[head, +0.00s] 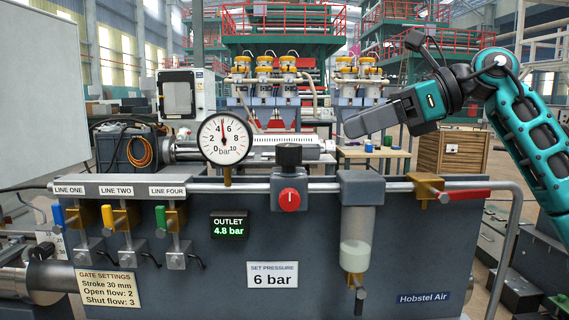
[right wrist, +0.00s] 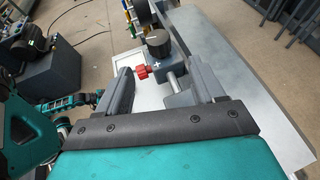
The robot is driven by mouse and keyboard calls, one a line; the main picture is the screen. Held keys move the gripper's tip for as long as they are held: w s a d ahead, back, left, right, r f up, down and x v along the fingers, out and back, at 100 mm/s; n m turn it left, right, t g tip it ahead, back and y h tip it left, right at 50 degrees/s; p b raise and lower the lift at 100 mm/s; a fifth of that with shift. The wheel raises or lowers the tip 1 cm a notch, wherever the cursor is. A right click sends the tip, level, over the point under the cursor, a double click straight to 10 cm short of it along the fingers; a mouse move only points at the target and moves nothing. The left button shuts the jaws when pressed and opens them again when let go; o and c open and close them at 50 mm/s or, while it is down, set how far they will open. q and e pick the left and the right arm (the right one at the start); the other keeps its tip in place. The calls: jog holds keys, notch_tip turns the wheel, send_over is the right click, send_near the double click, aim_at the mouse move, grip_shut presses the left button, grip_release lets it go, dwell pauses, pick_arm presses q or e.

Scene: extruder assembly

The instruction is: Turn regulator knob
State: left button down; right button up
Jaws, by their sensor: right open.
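The regulator (head: 289,188) sits on the pipe above the panel, with a black knob (head: 289,155) on top and a red knob (head: 289,201) with a white mark on its front. In the right wrist view the black knob (right wrist: 158,43) and red knob (right wrist: 142,73) lie beyond my fingertips. My right gripper (head: 354,124) is open and empty, above and to the right of the regulator; its spread fingers (right wrist: 162,80) touch neither knob. The round gauge (head: 225,138) points just under 5 bar. The outlet display (head: 230,227) reads 4.8 bar. The set pressure sign (head: 272,275) says 6 bar. My left gripper does not show.
A filter bowl (head: 357,240) hangs right of the regulator, near a red lever (head: 468,195). Blue (head: 58,215), yellow (head: 107,215) and green (head: 160,216) valve handles stand at the left. The air above the black knob is clear.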

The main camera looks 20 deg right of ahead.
aim_at(289, 145)
jog(key=x, duration=1.2)
jog(key=shift+a, duration=0.2)
jog(key=c, duration=1)
jog(key=shift+o, duration=0.2)
jog(key=shift+t+b, duration=0.3)
jog(key=m+t+h+b, duration=0.1)
jog(key=m+t+h, duration=0.2)
jog(key=m, duration=0.1)
jog(key=shift+t, duration=0.4)
jog(key=shift+m+t+h+b, duration=0.6)
jog(key=shift+m+h+b, duration=0.1)
jog(key=shift+m+h, duration=0.65)
jog(key=shift+m+t+h+b, duration=0.65)
jog(key=shift+m+h, duration=0.6)
jog(key=shift+h, duration=0.2)
